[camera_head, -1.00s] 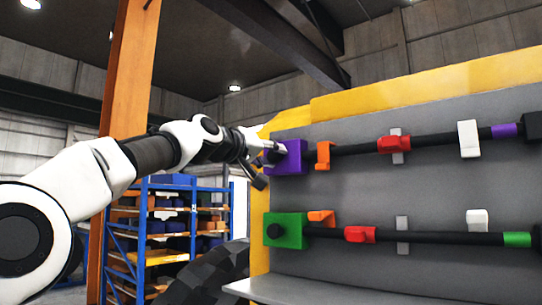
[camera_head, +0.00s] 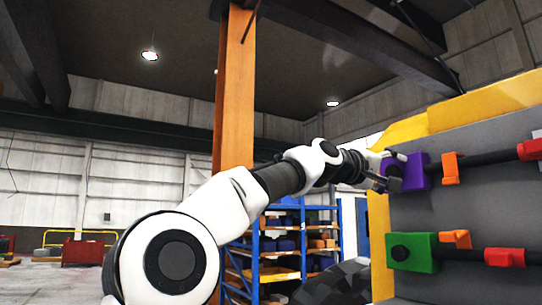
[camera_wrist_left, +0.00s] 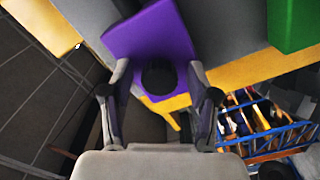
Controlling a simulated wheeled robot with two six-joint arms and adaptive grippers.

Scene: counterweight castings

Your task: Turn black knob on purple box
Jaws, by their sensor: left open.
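The purple box (camera_head: 418,170) is fixed to the grey panel at the right of the head view. In the left wrist view the purple box (camera_wrist_left: 150,36) fills the top middle, with its round black knob (camera_wrist_left: 158,77) facing me. My left gripper (camera_head: 390,172) is at the knob side of the box. In the left wrist view my left gripper (camera_wrist_left: 158,82) is open, with one finger on each side of the knob. I cannot tell whether the fingers touch it. In the head view the gripper partly hides the knob. My right gripper is not in view.
A green box (camera_head: 413,252) with its own black knob sits below the purple one. Orange clips (camera_head: 451,169) and dark cables run right across the grey panel (camera_head: 480,212). A yellow edge borders the panel. A blue shelf rack (camera_head: 290,245) and an orange post (camera_head: 234,90) stand behind.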

